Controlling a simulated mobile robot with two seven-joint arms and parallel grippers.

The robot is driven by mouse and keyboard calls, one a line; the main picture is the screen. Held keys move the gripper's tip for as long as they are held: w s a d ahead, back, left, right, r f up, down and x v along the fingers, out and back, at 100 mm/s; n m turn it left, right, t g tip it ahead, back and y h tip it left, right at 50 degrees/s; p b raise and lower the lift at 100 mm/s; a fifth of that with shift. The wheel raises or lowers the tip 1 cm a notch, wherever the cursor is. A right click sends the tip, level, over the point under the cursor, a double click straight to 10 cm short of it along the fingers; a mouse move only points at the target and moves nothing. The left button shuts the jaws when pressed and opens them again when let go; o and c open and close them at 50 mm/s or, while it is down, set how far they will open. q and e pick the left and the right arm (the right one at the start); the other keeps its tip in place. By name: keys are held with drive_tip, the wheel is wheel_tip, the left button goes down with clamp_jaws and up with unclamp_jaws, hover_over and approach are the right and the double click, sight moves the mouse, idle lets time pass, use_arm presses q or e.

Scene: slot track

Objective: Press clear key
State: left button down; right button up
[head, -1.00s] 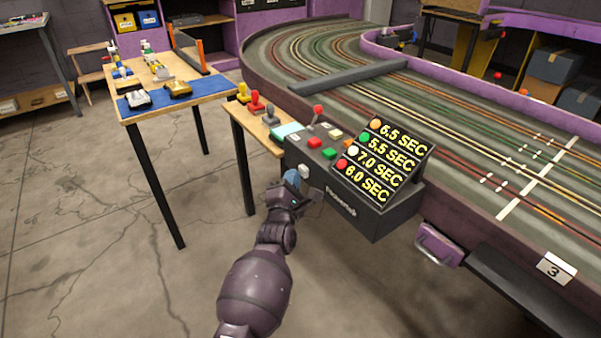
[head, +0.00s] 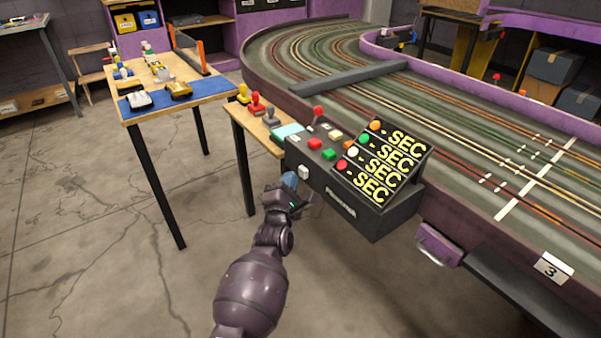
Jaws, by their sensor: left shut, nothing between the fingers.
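The dark timer console (head: 345,208) stands at the track's edge with several coloured keys on its sloped top. They include a red key (head: 315,144), a green key (head: 329,154) and a cream key (head: 336,135). A white key (head: 304,172) sits at the console's near left edge. I cannot read which one is labelled clear. The display (head: 381,162) shows dashes with SEC on each row. My left gripper (head: 293,184) is shut and empty, just left of and below the white key, seemingly a little apart from it. Its fingertips are small and partly hidden. My right gripper is out of view.
A wooden shelf (head: 254,124) beside the console holds yellow, red and grey hand controllers. A table (head: 213,85) with model cars stands to the left. The slot track (head: 470,130) fills the right side. Open floor lies at the left front.

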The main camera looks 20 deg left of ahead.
use_arm(q)
drive_tip(key=shift+s+a, duration=0.15)
drive_tip(key=shift+s, duration=0.05)
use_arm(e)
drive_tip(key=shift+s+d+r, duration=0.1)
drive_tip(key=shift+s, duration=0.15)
use_arm(q)
drive_tip(key=s+a, duration=0.1)
drive_tip(key=s, duration=0.1)
drive_tip(key=s+a+p, duration=0.1)
drive_tip(key=s+a, duration=0.1)
drive_tip(key=shift+p, duration=0.3)
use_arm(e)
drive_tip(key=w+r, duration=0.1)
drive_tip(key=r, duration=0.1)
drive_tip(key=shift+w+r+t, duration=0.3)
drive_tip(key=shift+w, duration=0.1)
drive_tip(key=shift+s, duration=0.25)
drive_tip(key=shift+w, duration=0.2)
